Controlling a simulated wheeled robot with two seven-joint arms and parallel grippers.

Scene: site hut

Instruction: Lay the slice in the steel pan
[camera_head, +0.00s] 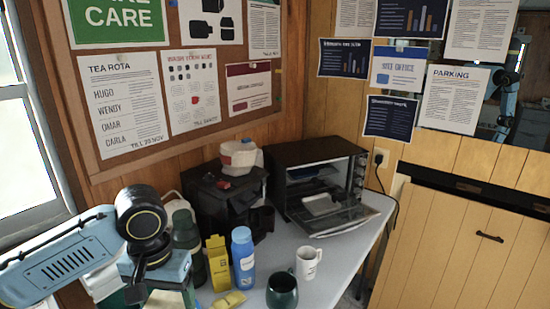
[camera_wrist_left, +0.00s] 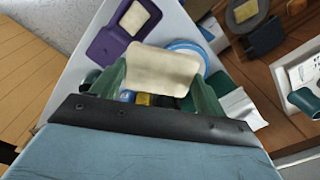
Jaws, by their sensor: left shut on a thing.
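My left gripper (camera_wrist_left: 158,92) is shut on a pale cream slice (camera_wrist_left: 162,70), held between its green fingers in the left wrist view. In the head view the gripper (camera_head: 138,285) is at the lower left, over the near left of the table; its fingertips are hard to make out. A cream patch (camera_head: 166,299) beside it may be the slice. My right gripper is not in view.
The toaster oven (camera_head: 310,160) stands at the back, door down. A black coffee machine (camera_head: 222,195) is left of it. A blue bottle (camera_head: 243,258), yellow carton (camera_head: 219,263), green mug (camera_head: 282,291) and white mug (camera_head: 308,263) stand in front.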

